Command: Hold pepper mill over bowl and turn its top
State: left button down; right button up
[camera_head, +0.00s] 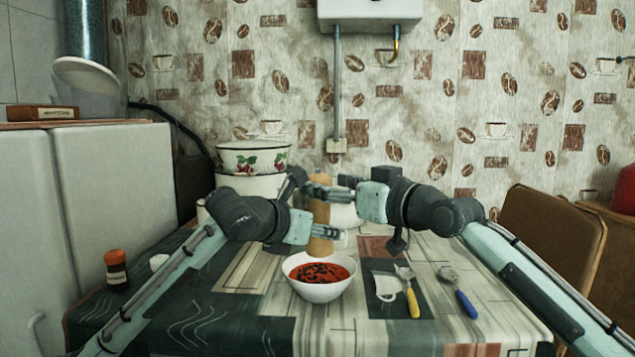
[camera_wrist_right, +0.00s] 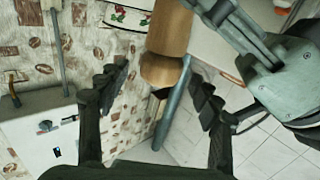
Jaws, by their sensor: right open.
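The wooden pepper mill (camera_head: 320,244) is upright in the head view, its lower end just above or behind the far rim of the bowl. The white bowl (camera_head: 320,293) holds red soup with dark bits. My left gripper (camera_head: 322,234) is closed around the mill's body; its fingers partly cover it, and it also shows in the right wrist view (camera_wrist_right: 215,12). My right gripper (camera_head: 315,187) is open around the mill's top. In the right wrist view its fingers (camera_wrist_right: 158,96) stand apart on both sides of the mill's head (camera_wrist_right: 162,70), with gaps.
A red-capped jar (camera_head: 116,268) stands at left. Enamel pots (camera_head: 250,158) are stacked behind my left arm. A chair (camera_head: 555,235) stands at right.

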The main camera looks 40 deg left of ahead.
aim_at(327, 184)
jog(key=shift+x, duration=1.8)
jog(key=c, duration=1.2)
jog(key=shift+f+m+t, duration=0.15)
jog(key=shift+m+t, duration=0.15)
jog(key=shift+t, duration=0.2)
